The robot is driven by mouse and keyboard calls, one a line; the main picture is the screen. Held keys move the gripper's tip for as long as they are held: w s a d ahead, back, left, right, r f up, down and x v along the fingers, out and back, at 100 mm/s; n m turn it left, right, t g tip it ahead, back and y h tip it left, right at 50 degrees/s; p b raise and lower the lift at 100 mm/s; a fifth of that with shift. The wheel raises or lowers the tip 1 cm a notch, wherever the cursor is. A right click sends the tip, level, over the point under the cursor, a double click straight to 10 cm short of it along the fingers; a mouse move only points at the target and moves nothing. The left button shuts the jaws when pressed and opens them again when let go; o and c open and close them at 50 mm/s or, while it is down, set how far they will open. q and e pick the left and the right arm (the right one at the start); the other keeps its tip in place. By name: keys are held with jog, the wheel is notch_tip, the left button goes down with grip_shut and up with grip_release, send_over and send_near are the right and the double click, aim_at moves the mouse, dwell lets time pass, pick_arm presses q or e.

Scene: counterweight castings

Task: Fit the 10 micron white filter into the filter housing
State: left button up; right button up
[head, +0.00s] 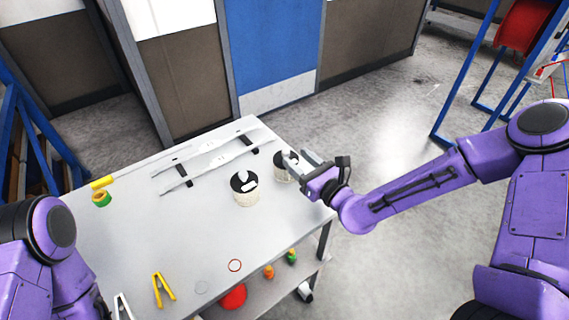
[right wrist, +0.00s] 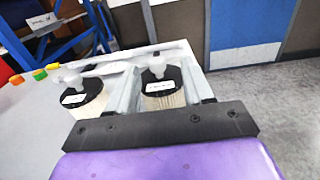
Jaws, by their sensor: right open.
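Two pleated, off-white filters with black top caps, pale knobs and white labels stand on the grey table. One filter (head: 245,191) is near the table's middle right. The other filter (head: 281,173) is nearer the right edge, partly hidden by my right gripper (head: 299,160). In the right wrist view, that filter (right wrist: 163,96) shows between the open fingers, and the other filter (right wrist: 84,99) is outside the left finger. Whether the fingers touch it is unclear. The labels are too small to read. I cannot make out a filter housing. My left gripper is out of view.
Silver rails (head: 215,160) lie at the table's back. A red round object (head: 232,297) is on the lower shelf. The table's centre left is clear.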

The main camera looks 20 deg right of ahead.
aim_at(289, 153)
jog(key=p+x, duration=0.1)
jog(key=x, duration=0.3)
jog(key=shift+w+a+p, duration=0.2)
jog(key=shift+a+p, duration=0.05)
jog(key=shift+p, duration=0.1)
jog(key=shift+w+a+f, duration=0.1)
jog(key=shift+w+a, duration=0.15)
jog(key=shift+w, duration=0.15)
grip_shut()
